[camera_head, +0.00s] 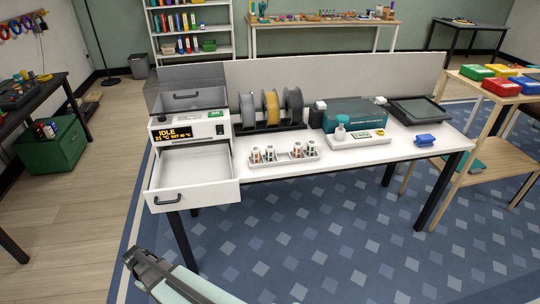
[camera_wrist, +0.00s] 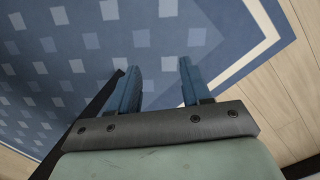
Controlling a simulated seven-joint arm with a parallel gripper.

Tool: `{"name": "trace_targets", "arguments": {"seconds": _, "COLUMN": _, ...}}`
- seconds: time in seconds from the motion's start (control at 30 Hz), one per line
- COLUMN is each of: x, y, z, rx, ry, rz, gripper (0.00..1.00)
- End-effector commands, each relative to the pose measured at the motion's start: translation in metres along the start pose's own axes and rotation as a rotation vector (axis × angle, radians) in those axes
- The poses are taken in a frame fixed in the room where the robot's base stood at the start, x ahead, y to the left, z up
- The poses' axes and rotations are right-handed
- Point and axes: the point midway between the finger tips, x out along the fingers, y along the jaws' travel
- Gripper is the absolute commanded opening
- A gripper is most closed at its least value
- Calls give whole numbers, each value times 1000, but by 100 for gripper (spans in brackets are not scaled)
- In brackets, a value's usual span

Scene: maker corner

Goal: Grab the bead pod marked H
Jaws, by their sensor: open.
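Several small bead pods with pale lids stand in a white tray (camera_head: 312,157) on the white bench, right of the open drawer. Two pods (camera_head: 262,154) are at its left and two more (camera_head: 302,150) toward its right. Their markings are too small to read, so I cannot tell which is H. My gripper (camera_head: 140,257) is low at the front left, over the floor and well away from the tray. In the wrist view my gripper (camera_wrist: 157,82) has its two blue fingers apart with only blue rug between them.
The white drawer (camera_head: 193,167) below the machine marked IDLE (camera_head: 190,128) is open and juts toward me. Filament spools (camera_head: 271,107) stand behind the tray.

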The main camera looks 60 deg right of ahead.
Motion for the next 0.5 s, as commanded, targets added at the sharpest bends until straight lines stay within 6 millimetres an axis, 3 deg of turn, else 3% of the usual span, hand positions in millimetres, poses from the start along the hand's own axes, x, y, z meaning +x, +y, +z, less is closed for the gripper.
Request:
{"name": "trace_targets", "arguments": {"seconds": 0.03, "x": -14, "y": 8, "z": -20, "rx": -3, "ry": 27, "rz": 8, "gripper": 48}}
{"name": "trace_targets", "arguments": {"seconds": 0.2, "x": -65, "y": 31, "z": -68, "rx": -22, "ry": 106, "rz": 39, "gripper": 48}}
{"name": "trace_targets", "arguments": {"seconds": 0.5, "x": -168, "y": 75, "z": -140, "rx": -47, "ry": 241, "rz": 101, "gripper": 48}}
